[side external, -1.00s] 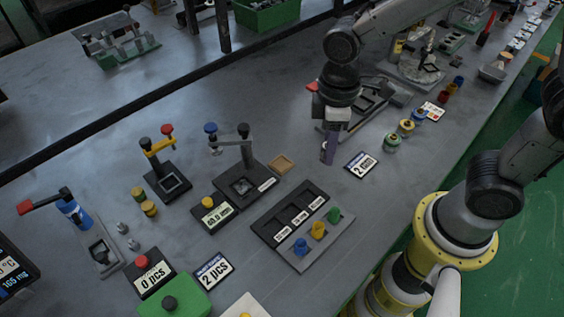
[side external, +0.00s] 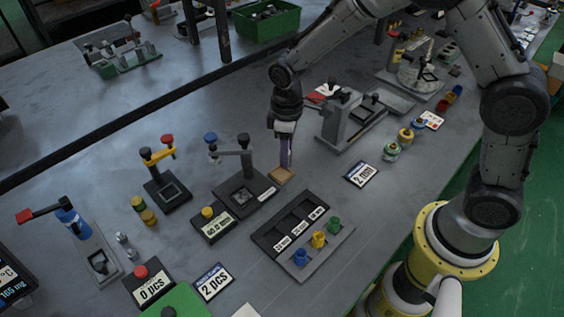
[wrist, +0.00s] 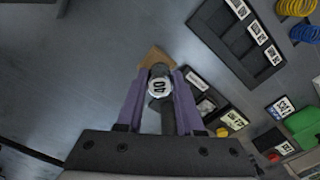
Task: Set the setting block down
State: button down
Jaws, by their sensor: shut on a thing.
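My gripper (side external: 285,164) points down, its purple fingers shut on the setting block. In the wrist view the setting block (wrist: 158,86) sits between the fingertips of my gripper (wrist: 158,82); it shows a round white face with a dark number and a dark body. The brown wooden pad (side external: 281,177) is right under the fingertips in the side view, and its far corner shows beyond the block in the wrist view (wrist: 152,57). The fingers hide most of the block in the side view, and I cannot tell whether it touches the pad.
Left of the pad stands a black fixture with a blue-knobbed clamp (side external: 232,165). In front is a black tray with labelled slots (side external: 290,226). Bare bench lies behind left.

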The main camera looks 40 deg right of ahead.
jog(key=shift+w+a+f, duration=0.15)
jog(key=shift+w+f, duration=0.45)
jog(key=shift+f, duration=1.6)
jog(key=shift+f, duration=0.15)
jog(key=c, duration=0.5)
grip_release()
jog(key=shift+c, duration=0.2)
notch_tip(320, 180, up, 12)
jog(key=shift+r, duration=0.15)
